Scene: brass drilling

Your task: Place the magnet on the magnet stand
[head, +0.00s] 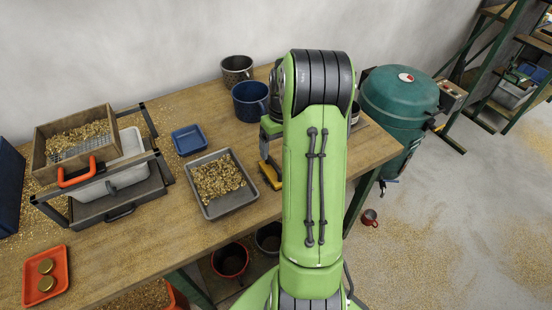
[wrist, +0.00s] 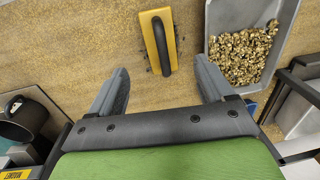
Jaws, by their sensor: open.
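The magnet appears to be the yellow block with a dark bar handle (wrist: 157,41) lying on the wooden table in the wrist view. Part of it shows in the head view as a yellow shape (head: 270,174) left of my arm. My gripper (wrist: 160,68) is open and empty, its fingers pointing toward the magnet, with the magnet's near end between the lines of the fingertips. In the head view my arm mostly hides the gripper. A yellow label, seemingly reading "MAGNET" (wrist: 15,174), shows at the lower left of the wrist view; the stand itself is mostly cut off there.
A grey tray of brass chips (head: 221,184) lies close beside the magnet. A blue tray (head: 189,140), a blue mug (head: 250,101) and a grey mug (head: 237,69) stand behind. A sieve box (head: 75,141) fills the left. A dark cup (wrist: 22,118) is left of my gripper.

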